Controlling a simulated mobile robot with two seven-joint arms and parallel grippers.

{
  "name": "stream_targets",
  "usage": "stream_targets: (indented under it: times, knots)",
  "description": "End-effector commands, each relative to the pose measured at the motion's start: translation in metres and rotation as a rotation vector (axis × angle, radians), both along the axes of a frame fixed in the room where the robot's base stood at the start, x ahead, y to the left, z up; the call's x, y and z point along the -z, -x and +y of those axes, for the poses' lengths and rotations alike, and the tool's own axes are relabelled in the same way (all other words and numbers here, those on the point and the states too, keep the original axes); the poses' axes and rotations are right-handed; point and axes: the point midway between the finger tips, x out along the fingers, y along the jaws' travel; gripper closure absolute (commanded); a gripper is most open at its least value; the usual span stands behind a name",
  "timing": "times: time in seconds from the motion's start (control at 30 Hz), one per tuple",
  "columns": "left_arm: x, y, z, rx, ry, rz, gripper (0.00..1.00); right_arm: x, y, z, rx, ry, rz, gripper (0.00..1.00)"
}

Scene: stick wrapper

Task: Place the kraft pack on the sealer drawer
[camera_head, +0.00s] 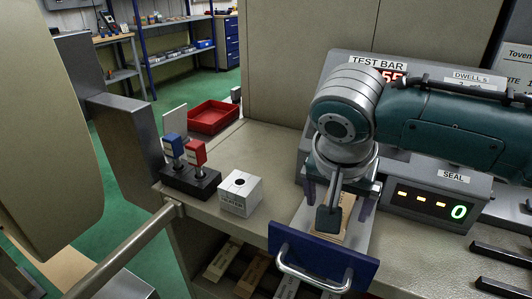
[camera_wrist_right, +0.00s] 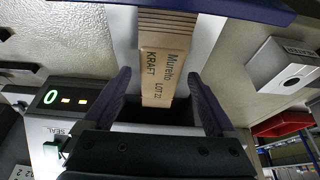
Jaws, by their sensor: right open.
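The kraft pack (camera_wrist_right: 164,62), a tan packet printed "Mureto KRAFT LOT 22", lies on the pale bed of the sealer drawer (camera_head: 296,222). In the head view the pack (camera_head: 346,219) shows only partly behind my right gripper. The drawer is pulled out and has a blue front (camera_head: 322,258) with a metal handle. My right gripper (camera_head: 337,205) is over the drawer, pointing down. In the right wrist view its two fingers (camera_wrist_right: 159,74) stand apart on either side of the pack, with visible gaps. My left gripper is not in view.
The sealer panel (camera_head: 440,205) shows 0, right of the drawer. A white box (camera_head: 240,192) and a black stand (camera_head: 190,181) with blue and red stamps are at left. A red tray (camera_head: 213,117) lies behind. Tan packs (camera_head: 252,272) sit on a shelf below.

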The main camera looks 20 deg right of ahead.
Motion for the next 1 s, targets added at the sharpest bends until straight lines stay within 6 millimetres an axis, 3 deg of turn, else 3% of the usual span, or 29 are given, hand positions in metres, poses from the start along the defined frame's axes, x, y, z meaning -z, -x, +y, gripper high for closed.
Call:
stream_targets:
  times: [0.17, 0.5, 0.7, 0.87, 1.0]
  knots:
    - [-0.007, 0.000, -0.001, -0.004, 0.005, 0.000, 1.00, -0.016, 0.002, 0.004, -0.001, -0.003, -0.001, 0.09]
    - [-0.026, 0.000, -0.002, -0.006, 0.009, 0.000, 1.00, -0.085, 0.020, 0.026, -0.002, -0.002, -0.003, 0.09]
    - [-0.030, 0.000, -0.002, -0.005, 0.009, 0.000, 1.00, -0.109, 0.028, 0.034, 0.000, -0.003, -0.002, 0.09]
    - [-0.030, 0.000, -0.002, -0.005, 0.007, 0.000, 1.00, -0.103, 0.041, 0.048, -0.088, -0.029, 0.026, 0.09]
    - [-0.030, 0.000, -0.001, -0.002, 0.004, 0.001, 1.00, -0.076, 0.079, 0.079, -0.351, -0.108, 0.072, 0.09]
